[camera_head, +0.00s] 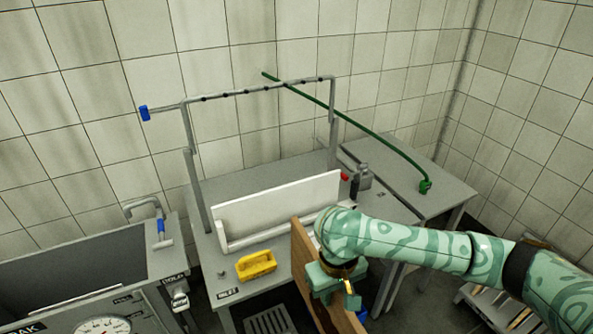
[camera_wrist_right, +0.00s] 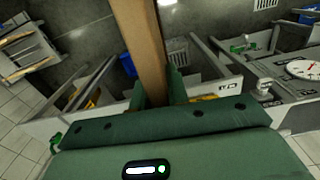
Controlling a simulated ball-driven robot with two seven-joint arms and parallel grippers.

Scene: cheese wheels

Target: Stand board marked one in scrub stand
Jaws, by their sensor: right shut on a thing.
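My right gripper (camera_head: 338,284) is shut on a wooden board (camera_head: 303,262). In the head view the board is upright, edge towards me, at the front of the scrub table, partly hidden by my gripper and arm. In the right wrist view the board (camera_wrist_right: 143,45) runs up between the green fingers of the gripper (camera_wrist_right: 158,92). I cannot see a number on it. A white stand with an upright back panel (camera_head: 285,203), seemingly the scrub stand, is on the table behind the board. The board looks apart from it, though the overlap makes contact hard to judge. My left gripper is out of view.
A yellow brush (camera_head: 257,264) lies left of the board. A metal frame (camera_head: 187,130) with a green hose (camera_head: 375,133) rises over the table. A soak basin with a dial (camera_head: 88,327) stands at left.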

